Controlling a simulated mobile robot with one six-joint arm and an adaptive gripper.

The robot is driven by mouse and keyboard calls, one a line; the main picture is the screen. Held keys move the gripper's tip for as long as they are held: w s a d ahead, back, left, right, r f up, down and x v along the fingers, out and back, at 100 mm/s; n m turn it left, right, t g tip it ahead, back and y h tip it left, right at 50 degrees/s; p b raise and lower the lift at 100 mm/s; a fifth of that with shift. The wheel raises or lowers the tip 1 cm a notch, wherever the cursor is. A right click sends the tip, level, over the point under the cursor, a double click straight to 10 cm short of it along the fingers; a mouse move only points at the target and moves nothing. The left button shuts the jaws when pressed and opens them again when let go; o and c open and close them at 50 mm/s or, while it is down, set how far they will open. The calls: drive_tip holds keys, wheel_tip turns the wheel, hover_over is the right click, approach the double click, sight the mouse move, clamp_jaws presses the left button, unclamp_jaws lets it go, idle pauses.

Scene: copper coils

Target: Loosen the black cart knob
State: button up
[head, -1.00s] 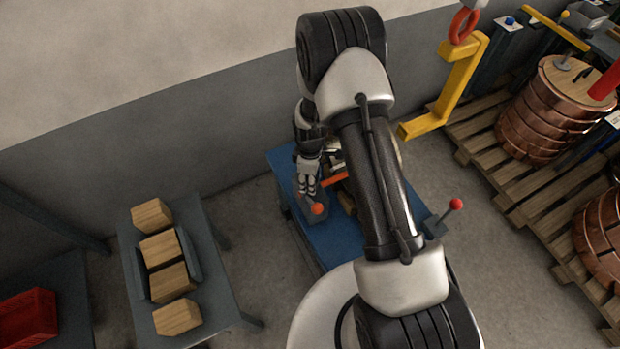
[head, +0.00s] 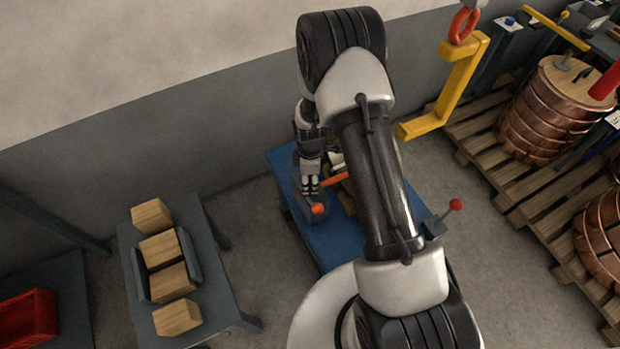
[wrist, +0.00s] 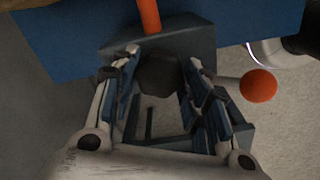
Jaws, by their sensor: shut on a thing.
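The black knob (wrist: 158,76) shows in the wrist view between my gripper's two blue-padded fingers, at the front of a dark grey block on the blue cart (head: 325,238). My gripper (wrist: 160,88) is shut on the knob, with one finger at each side of it. In the head view my gripper (head: 310,188) points down at the cart's left side, and the knob is hidden there.
An orange ball handle (head: 318,208) is close beside my gripper, and an orange bar (head: 335,179) lies just behind it. A red-knobbed lever (head: 455,204) stands at the cart's right. A table with wooden blocks (head: 170,282) is at left.

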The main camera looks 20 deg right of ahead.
sight(310, 181)
drive_tip(key=o, duration=1.1)
drive_tip(key=shift+r, duration=0.1)
wheel_tip(310, 181, up, 12)
drive_tip(key=shift+f, duration=0.1)
